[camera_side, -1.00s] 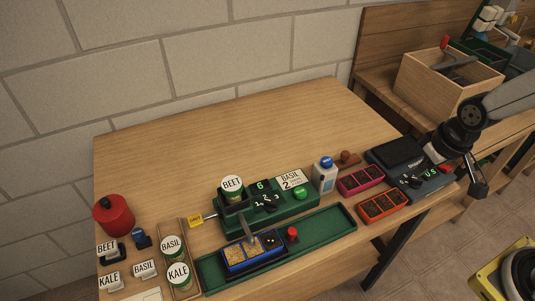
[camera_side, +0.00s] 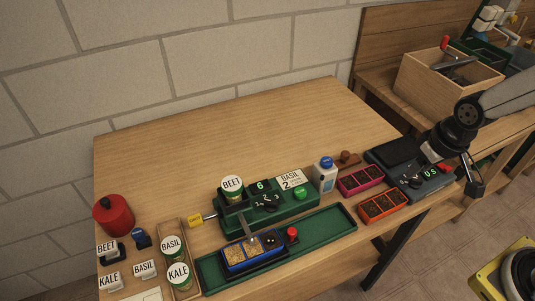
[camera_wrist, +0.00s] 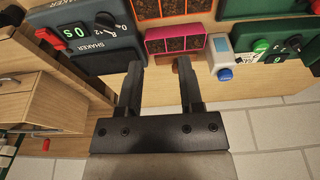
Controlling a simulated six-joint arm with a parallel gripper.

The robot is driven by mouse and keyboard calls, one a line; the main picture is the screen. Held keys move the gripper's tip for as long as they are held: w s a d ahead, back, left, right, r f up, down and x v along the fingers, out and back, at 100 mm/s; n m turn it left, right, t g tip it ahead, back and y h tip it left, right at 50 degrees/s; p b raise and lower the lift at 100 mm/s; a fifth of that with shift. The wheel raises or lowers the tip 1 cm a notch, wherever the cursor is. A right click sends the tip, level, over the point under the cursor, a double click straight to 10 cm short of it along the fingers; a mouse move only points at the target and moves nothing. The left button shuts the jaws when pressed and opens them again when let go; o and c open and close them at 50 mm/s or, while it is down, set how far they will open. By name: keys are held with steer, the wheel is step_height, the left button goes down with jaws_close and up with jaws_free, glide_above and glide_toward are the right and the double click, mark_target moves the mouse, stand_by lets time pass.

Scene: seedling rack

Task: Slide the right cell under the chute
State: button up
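The blue cell tray (camera_side: 232,268) sits in the long green trough (camera_side: 325,222). Its left and middle cells hold tan fill; its right cell (camera_side: 269,241) is dark with small spots. A red knob (camera_side: 292,232) stands just right of the tray. The green seeder (camera_side: 285,208) is behind it, with a BEET jar (camera_side: 232,184) on top. Its grey chute (camera_side: 250,240) reaches down over about the middle cell; the exact alignment is too small to tell. My gripper (camera_side: 472,186) is far right, beside the shaker. In the wrist view my gripper (camera_wrist: 160,85) is open and empty.
BASIL and KALE jars (camera_side: 172,246) stand left of the trough. The table's back is clear.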

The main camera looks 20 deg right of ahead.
steer(key=w+a+m, duration=0.3)
steer(key=w+a, duration=0.1)
steer(key=a, duration=0.3)
steer(key=m+g, duration=0.3)
steer(key=m, duration=0.3)
glide_above(292, 231)
step_height(292, 231, down, 4)
steer(key=shift+f, duration=0.25)
steer(key=shift+f, duration=0.15)
steer(key=shift+f, duration=3.75)
jaws_close()
steer(key=shift+w, duration=0.1)
